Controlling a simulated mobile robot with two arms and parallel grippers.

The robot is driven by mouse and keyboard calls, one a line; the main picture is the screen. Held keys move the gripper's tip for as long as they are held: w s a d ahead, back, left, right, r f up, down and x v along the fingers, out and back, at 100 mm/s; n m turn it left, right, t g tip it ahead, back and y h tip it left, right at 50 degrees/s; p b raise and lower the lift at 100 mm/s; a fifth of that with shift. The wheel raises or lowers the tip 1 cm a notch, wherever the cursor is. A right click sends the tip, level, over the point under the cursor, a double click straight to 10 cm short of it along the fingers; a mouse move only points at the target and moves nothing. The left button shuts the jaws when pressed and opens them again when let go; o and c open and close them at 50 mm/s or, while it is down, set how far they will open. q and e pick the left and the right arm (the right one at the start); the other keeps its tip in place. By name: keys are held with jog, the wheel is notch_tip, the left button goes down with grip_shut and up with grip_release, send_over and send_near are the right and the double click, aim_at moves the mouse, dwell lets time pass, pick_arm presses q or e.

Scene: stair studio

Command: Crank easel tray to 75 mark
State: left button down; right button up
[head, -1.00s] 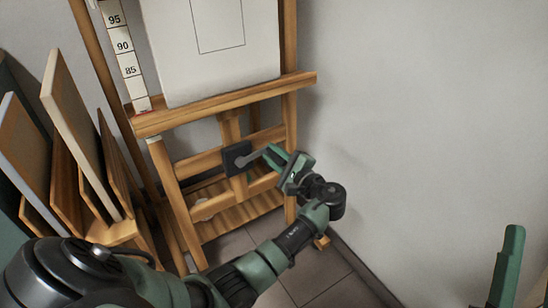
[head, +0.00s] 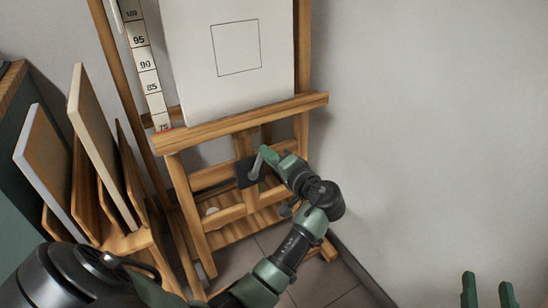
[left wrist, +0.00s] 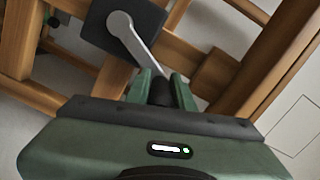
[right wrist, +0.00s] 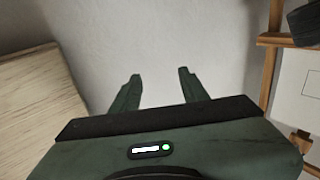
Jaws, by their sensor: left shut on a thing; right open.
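The wooden easel (head: 301,60) stands against the wall, its tray (head: 240,122) carrying a white canvas (head: 235,85) with a drawn square. A numbered scale strip (head: 148,80) runs up its left side. Beside the tray's left end is a red mark (head: 164,128), where a small number looks like 75. Below the tray, a metal crank arm (head: 255,167) points upward from a dark plate (head: 245,177). My left gripper (head: 268,154) is shut on the crank's handle, dark between the fingers in the left wrist view (left wrist: 160,92). My right gripper (head: 488,288) is open and empty.
A wooden rack (head: 135,240) with upright panels (head: 98,140) stands left of the easel. The wall (head: 430,120) on the right is bare. A slatted lower shelf (head: 240,222) spans the easel's legs above a tiled floor.

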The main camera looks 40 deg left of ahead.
pick_arm(q)
jog(key=shift+s+a+r+n+b, duration=0.15)
jog(key=shift+s+a+n, duration=0.1)
jog(key=shift+s+n, duration=0.45)
jog(key=shift+s+a+r+n+b, duration=0.15)
jog(key=shift+s+a+n, duration=0.25)
jog(key=shift+n, duration=0.5)
jog(key=shift+s+a+r+n+b, duration=0.1)
jog(key=shift+s+a+n+b, duration=0.05)
jog(key=shift+s+n, duration=0.6)
pick_arm(e)
jog(key=shift+s+a+r+t+y, duration=0.2)
jog(key=shift+r+t, duration=0.45)
jog(key=shift+r, duration=0.45)
jog(key=shift+a+r+t+y, duration=0.1)
jog(key=shift+r+t+y, duration=0.2)
jog(key=shift+r+t, duration=0.55)
pick_arm(q)
jog(key=shift+w, duration=0.1)
pick_arm(e)
jog(key=shift+r, duration=0.2)
pick_arm(q)
jog(key=shift+f, duration=0.1)
jog(key=c, duration=1.2)
grip_release()
pick_arm(e)
jog(key=shift+g, duration=0.3)
